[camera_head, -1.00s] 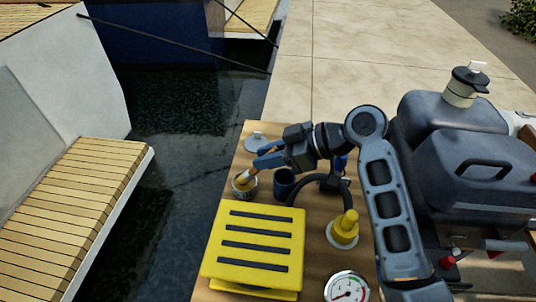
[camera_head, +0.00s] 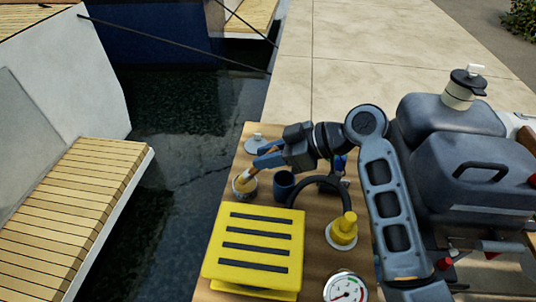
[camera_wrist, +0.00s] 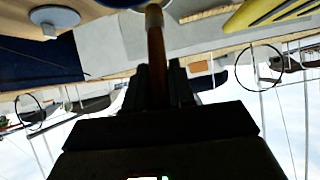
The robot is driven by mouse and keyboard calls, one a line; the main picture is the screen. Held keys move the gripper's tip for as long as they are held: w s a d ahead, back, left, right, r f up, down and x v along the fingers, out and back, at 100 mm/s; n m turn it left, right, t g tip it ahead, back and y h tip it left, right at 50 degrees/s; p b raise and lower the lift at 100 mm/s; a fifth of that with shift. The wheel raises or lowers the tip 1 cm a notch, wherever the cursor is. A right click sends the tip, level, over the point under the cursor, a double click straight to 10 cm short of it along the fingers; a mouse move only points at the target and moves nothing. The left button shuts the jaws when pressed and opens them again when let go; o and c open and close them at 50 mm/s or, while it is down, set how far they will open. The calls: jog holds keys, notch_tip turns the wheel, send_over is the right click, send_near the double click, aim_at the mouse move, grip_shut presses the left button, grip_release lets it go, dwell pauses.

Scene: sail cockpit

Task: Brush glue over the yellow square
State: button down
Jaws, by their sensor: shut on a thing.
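My gripper (camera_head: 268,157) is shut on the wooden handle of a brush (camera_head: 252,170). The brush leans down to the left, with its lower end at the mouth of a small pot (camera_head: 247,192). Yellow shows in the pot; how deep the bristles sit is hard to tell. In the wrist view the handle (camera_wrist: 155,45) runs up from between the fingers (camera_wrist: 158,85), and the bristles are out of view. The yellow square (camera_head: 226,232), with several dark bars across its top, lies in front of the pot, apart from the brush. It shows partly in the wrist view (camera_wrist: 250,14).
A dark blue cup (camera_head: 284,186) stands just right of the pot, and a grey lid (camera_head: 257,144) lies behind. A black hoop (camera_head: 318,180), a yellow stepped knob (camera_head: 344,228) and a gauge (camera_head: 345,288) stand to the right. Open water (camera_head: 180,200) lies beyond the table's left edge.

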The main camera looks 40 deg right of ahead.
jog(key=shift+r+p, duration=2.15)
jog(key=shift+r, duration=0.85)
